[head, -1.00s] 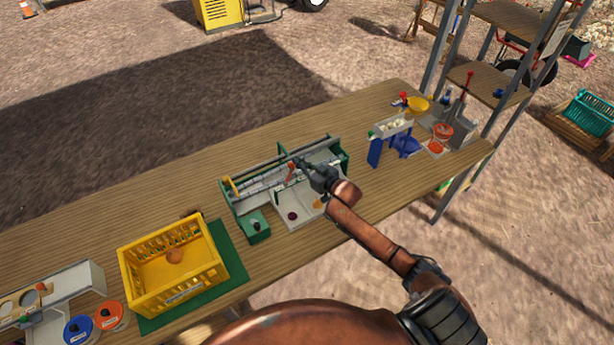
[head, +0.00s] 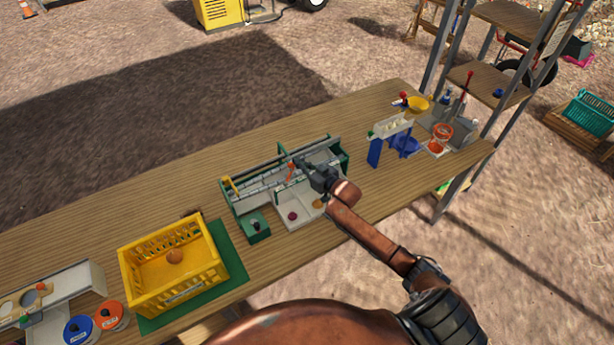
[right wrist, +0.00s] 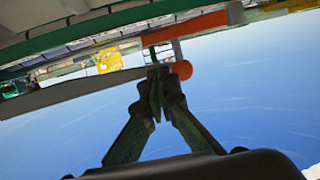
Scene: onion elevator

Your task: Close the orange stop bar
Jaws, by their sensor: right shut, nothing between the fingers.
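The green and grey elevator machine (head: 236,194) stands on the wooden table. A small orange part (head: 291,171) shows on it, just left of my right gripper (head: 300,163). In the right wrist view an orange bar (right wrist: 195,28) lies across the top, and an orange ball (right wrist: 182,69) sits just beyond the fingertips (right wrist: 158,76). My right gripper is shut and empty, its tips close to the ball; I cannot tell whether they touch it. My left gripper is not in view.
A blue stand (head: 374,153) is to the right. Bare table lies behind the machine.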

